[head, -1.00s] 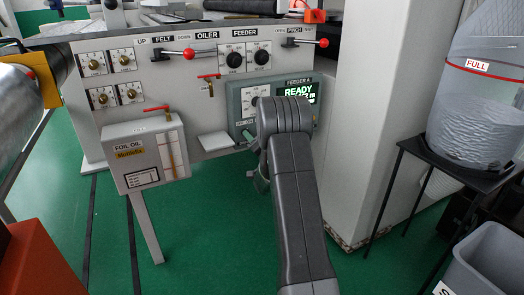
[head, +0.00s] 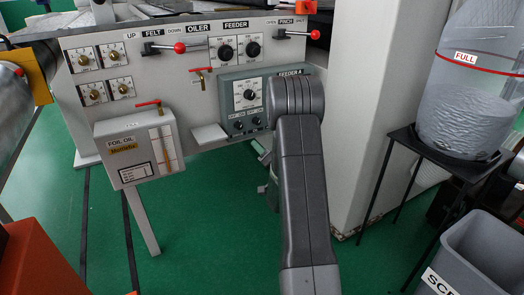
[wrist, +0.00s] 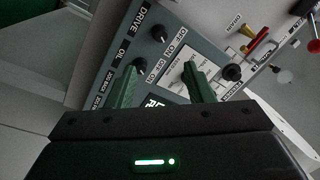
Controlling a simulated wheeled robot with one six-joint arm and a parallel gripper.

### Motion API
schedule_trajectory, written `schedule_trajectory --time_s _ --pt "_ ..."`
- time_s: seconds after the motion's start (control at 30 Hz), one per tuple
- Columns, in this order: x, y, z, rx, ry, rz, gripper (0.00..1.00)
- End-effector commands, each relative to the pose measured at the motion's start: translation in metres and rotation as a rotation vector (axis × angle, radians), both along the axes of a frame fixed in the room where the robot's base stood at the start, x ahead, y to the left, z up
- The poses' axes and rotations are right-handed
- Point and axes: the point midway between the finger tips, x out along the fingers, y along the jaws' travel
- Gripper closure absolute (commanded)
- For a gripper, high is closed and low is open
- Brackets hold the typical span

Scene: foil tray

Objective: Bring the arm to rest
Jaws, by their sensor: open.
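My arm (head: 301,190) reaches forward in the head view, in front of the right part of the grey FEEDER A box (head: 231,87). My gripper is mostly hidden behind the arm there. In the wrist view my gripper (wrist: 160,68) has its two green fingers apart with nothing held between them. The box face (wrist: 124,58) is beyond the fingers, with DRIVE and OIL knobs and a white dial plate. A corner of the lit display (wrist: 155,100) shows between the fingers. I cannot tell whether the fingers touch the box.
The oiler panel (head: 140,80) carries knobs and red-tipped levers. A FOIL OIL box (head: 138,150) hangs below it. A white column (head: 372,110) stands right of the arm. Further right are a black stand (head: 440,150), a clear FULL container (head: 470,95) and a grey scrap bin (head: 485,250).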

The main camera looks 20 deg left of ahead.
Motion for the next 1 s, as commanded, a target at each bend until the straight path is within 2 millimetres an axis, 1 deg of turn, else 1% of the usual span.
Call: schedule_trajectory --time_s 0.23,0.37,0.47,0.8,1.0 --pt "0.001 0.001 0.0 0.0 0.0 0.0 0.53" --pt "0.007 0.009 0.001 0.001 -0.001 0.001 0.53" --pt "0.015 0.021 0.002 0.0 -0.003 0.002 0.53" --pt "0.055 0.074 0.01 0.001 -0.003 0.001 0.53" --pt "0.072 0.098 0.013 0.0 -0.003 0.001 0.53"
